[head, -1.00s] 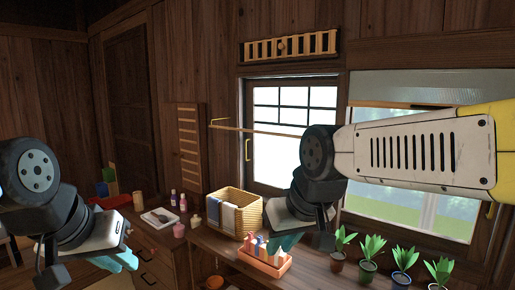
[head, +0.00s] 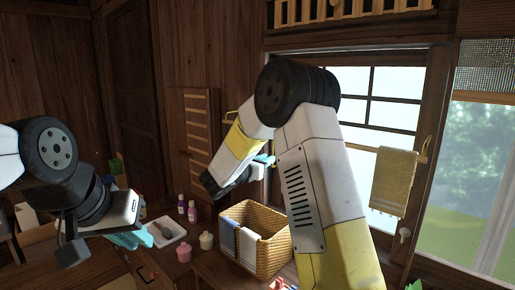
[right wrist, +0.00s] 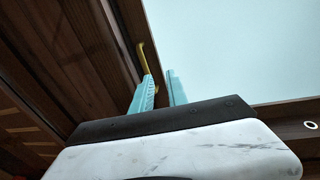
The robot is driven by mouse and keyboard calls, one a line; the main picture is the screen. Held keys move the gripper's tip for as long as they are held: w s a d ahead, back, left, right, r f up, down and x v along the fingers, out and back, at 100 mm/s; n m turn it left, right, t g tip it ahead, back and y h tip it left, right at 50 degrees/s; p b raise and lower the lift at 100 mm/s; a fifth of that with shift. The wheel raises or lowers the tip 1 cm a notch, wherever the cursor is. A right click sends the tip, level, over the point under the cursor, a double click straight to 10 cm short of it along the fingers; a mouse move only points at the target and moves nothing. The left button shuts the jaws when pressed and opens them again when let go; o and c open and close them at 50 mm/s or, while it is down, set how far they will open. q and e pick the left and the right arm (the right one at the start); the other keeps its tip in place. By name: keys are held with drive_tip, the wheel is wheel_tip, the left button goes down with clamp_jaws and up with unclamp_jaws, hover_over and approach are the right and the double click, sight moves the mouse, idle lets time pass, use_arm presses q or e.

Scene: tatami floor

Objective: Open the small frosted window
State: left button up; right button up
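The small frosted window (head: 396,115) has pale panes with dark bars in a dark wooden frame. In the head view my right arm crosses in front of it. It looks shut. My right gripper (head: 264,161) is at the window's left edge. In the right wrist view its two teal fingers (right wrist: 162,88) are apart and empty. A brass handle (right wrist: 143,57) stands just beyond the left fingertip, with the pale pane to the right. I cannot tell whether they touch. My left gripper (head: 128,240) hangs over the counter at left; its finger gap is unclear.
A yellow towel (head: 394,182) hangs on a brass rail across the window. A wicker basket (head: 273,255) with cloths stands below my right arm. Bottles (head: 192,212), a pink jar (head: 184,252) and a white tray (head: 166,235) stand left of it. A larger clear window (head: 490,150) is at right.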

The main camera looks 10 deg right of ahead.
drive_tip(key=w+d+n+t, duration=0.1)
drive_tip(key=w+d, duration=0.2)
drive_tip(key=w, duration=0.5)
drive_tip(key=shift+d, duration=0.25)
drive_tip(key=shift+f, duration=0.1)
clamp_jaws()
idle(1.1)
